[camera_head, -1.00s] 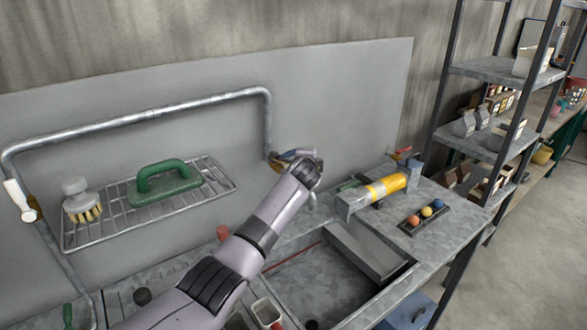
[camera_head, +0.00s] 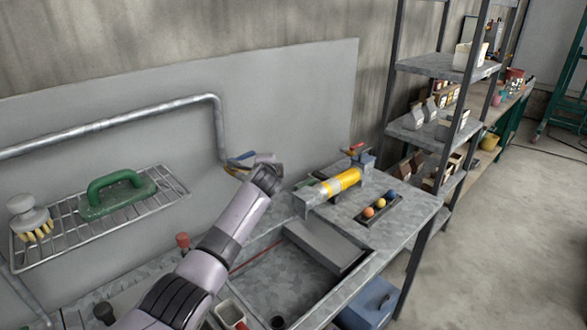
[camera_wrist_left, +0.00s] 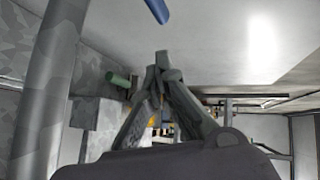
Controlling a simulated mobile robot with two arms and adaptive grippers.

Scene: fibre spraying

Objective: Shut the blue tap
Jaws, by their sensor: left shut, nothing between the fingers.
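The blue tap (camera_head: 241,157) is at the lower end of a grey wall pipe (camera_head: 221,125). Its brassy body shows beside the pipe, partly hidden by my gripper. In the left wrist view the blue handle (camera_wrist_left: 157,9) shows at the top edge, cut off by the frame. My left gripper (camera_head: 270,160) is beside the tap, just to its right in the head view. In the left wrist view its fingertips (camera_wrist_left: 163,62) are together and empty, with a visible gap to the blue handle. My right gripper is in neither view.
A wire rack holds a green-handled tool (camera_head: 115,193) and a brush (camera_head: 30,217). A sink (camera_head: 285,280) lies below my arm. A yellow cylinder (camera_head: 341,181) and a holder with coloured balls (camera_head: 380,207) stand on the bench. Shelves (camera_head: 425,130) rise at right.

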